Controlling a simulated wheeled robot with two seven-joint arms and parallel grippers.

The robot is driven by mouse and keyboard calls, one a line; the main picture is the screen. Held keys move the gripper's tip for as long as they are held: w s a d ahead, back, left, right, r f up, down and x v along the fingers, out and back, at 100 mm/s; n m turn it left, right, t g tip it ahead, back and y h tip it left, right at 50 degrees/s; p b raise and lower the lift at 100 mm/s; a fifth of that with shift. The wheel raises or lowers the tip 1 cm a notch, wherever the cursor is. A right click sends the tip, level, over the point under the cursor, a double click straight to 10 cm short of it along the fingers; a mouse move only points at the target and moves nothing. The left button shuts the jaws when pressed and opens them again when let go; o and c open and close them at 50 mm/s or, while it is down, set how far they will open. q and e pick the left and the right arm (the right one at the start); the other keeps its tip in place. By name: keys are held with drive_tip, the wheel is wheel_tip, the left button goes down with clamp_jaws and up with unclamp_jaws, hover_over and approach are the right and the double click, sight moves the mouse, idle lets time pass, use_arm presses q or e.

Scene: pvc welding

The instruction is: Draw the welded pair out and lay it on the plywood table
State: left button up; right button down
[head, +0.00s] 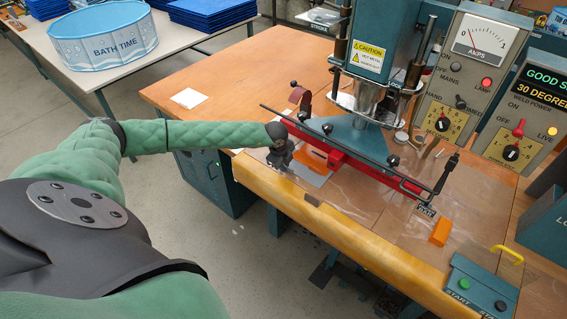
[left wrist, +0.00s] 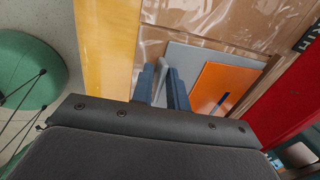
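The orange sheet (left wrist: 225,88) lies over a larger grey sheet (left wrist: 186,56) under the welding head; a dark slot shows in the orange sheet. In the head view the orange sheet (head: 313,159) is partly behind the red bar. The weld itself cannot be made out. My left gripper (head: 281,157) is at the left edge of the sheets, beside the red bar. In the left wrist view its two dark blue fingers (left wrist: 164,84) stand a little apart, at the grey sheet's near edge. My right gripper is out of view.
The red clamp bar (head: 350,167) crosses above the work. A padded yellow edge (head: 330,225) runs along the front.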

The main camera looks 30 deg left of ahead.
use_arm(q)
drive_tip(key=shift+c, duration=0.5)
clamp_jaws()
